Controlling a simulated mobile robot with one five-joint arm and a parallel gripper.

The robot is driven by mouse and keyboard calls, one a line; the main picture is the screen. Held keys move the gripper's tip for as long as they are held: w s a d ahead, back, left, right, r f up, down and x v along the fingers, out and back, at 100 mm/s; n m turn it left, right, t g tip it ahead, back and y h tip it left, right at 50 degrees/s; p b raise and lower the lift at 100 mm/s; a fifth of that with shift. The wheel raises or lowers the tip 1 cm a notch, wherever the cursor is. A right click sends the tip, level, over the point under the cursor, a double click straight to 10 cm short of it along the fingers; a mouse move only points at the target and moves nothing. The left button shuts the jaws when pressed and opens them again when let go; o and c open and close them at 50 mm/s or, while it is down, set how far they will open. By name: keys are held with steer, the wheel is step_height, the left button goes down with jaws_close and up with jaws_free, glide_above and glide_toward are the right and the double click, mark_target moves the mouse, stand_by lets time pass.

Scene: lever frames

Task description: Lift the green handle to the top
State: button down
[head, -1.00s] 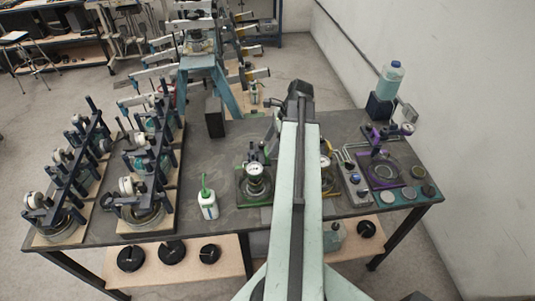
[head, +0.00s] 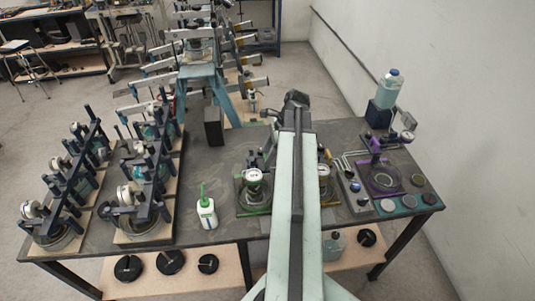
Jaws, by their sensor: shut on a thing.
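A device with green parts (head: 255,212) stands at the front middle of the dark table, just left of my arm. It carries a round white-faced gauge (head: 254,175) and a dark upright part leaning up behind it. The green bar lies low along its front edge. I cannot tell which green part is the handle or how high it stands. My pale arm reaches up the middle of the head view to a dark joint above the table. My gripper's fingers do not show; the arm hides them and whatever lies behind it.
A white bottle with a green spout (head: 206,213) stands left of the green device. A purple-framed device (head: 384,181) and a capped bottle (head: 389,88) stand at the right. Two rows of dark lever frames (head: 152,170) fill the left. A black block (head: 213,126) stands behind.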

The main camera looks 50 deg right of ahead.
step_height(320, 180, up, 4)
steer(key=shift+w+d+f+p, duration=0.15)
steer(key=shift+f+p, duration=0.1)
steer(key=shift+p, duration=0.95)
steer(key=c, duration=0.7)
jaws_free()
steer(key=shift+r, duration=0.1)
steer(key=p+v, duration=0.7)
steer(key=shift+s+r, duration=0.25)
steer(key=shift+r, duration=0.05)
